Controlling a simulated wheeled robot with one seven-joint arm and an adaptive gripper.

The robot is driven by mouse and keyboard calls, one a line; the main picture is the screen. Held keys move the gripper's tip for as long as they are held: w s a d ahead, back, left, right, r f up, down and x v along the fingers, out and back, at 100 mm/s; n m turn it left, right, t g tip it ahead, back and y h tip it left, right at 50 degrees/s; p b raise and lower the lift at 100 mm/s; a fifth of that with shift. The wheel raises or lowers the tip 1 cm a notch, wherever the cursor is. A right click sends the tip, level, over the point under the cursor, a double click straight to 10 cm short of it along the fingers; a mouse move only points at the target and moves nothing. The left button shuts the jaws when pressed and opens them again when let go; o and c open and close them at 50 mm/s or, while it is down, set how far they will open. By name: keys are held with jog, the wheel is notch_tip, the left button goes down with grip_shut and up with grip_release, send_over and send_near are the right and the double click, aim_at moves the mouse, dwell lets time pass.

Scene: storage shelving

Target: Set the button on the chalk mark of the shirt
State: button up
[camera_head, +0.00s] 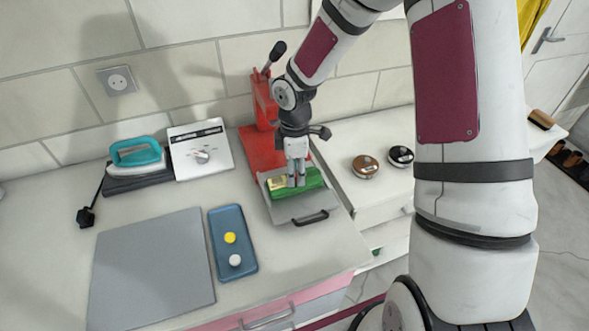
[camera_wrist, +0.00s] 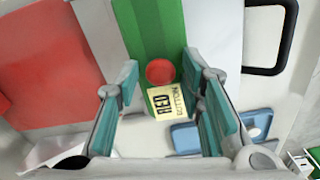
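A folded green striped cloth, which looks like the shirt (camera_head: 310,180), lies on a metal plate (camera_head: 285,210) in front of a red press; its stripes fill the top of the wrist view (camera_wrist: 150,30). A round red button (camera_wrist: 160,71) lies on or just above the stripes, beside a cream card (camera_wrist: 177,104) printed "RED BUTTON". My gripper (camera_head: 297,183) is over the cloth, pointing down. Its teal-padded fingers are apart, one either side of the red button, with gaps between. I cannot make out a chalk mark.
The red press (camera_head: 262,148) with its lever stands close behind my gripper. A blue tray (camera_head: 224,254) holds a yellow button (camera_head: 230,238) and a white one (camera_head: 235,260). Brown (camera_head: 365,166) and black (camera_head: 400,155) round tins stand right. A grey board (camera_head: 150,268) lies left.

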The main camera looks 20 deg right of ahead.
notch_tip(320, 180, up, 12)
jog(key=r, duration=0.1)
jog(key=s+r+m+t, duration=0.2)
jog(key=s+r+m, duration=0.5)
jog(key=s, duration=0.4)
jog(key=s+r+m+t, duration=0.3)
jog(key=s+r+m, duration=0.5)
jog(key=s+r, duration=0.2)
jog(key=shift+s+t, duration=0.3)
jog(key=shift+s, duration=0.65)
